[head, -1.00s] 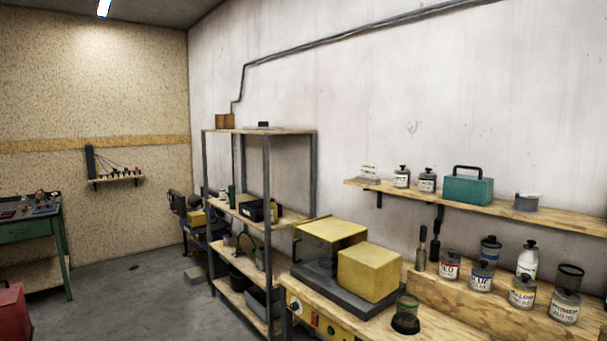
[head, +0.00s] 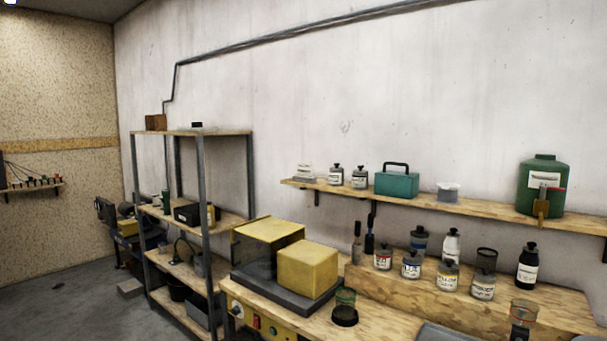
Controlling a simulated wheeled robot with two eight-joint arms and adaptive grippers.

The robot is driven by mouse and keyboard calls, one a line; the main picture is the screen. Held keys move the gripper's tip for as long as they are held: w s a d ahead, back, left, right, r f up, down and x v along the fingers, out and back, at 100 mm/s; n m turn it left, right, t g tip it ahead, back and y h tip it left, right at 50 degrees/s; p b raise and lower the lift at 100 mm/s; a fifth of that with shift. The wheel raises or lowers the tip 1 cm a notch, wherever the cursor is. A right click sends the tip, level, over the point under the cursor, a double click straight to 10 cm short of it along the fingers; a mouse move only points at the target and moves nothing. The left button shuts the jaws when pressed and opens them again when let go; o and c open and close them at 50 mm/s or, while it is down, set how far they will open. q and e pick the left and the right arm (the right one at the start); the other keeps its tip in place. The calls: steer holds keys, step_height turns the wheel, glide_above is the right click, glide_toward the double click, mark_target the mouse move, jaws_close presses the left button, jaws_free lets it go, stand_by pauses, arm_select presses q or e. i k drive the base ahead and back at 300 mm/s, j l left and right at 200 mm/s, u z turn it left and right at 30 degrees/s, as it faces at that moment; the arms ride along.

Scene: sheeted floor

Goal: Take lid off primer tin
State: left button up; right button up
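The primer tin (head: 483,288) is a small grey container with a white label. It stands on the raised wooden step of the workbench, at the right of the head view. A dark-rimmed cup shape (head: 487,258) shows just above it; I cannot tell whether it stands behind the tin or on it. The tin's lid is not clearly made out. Neither of my grippers is in view.
Similar labelled tins (head: 447,277) stand close to its left, a black bottle (head: 527,266) to its right. A glass jar (head: 522,318) stands in front. Yellow boxes (head: 308,268) occupy the bench's left. A wall shelf (head: 400,197) runs above, holding a green canister (head: 543,187).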

mark_target(484, 273)
steer(key=i+j+z, duration=0.2)
steer(key=z, duration=0.2)
steer(key=i+j+z, duration=0.15)
steer(key=j+z, duration=0.3)
steer(key=i+j+z, duration=0.1)
steer(key=j+z, duration=0.3)
steer(key=k+l, duration=0.3)
steer(key=k, duration=0.2)
steer(key=k+l, duration=0.3)
steer(key=k, duration=0.2)
steer(key=l, duration=0.25)
steer(key=i+z, duration=0.15)
steer(key=i, duration=0.25)
steer(key=i+j+z, duration=0.15)
steer(key=i, duration=0.3)
steer(key=i+j+z, duration=0.15)
steer(key=i, duration=0.25)
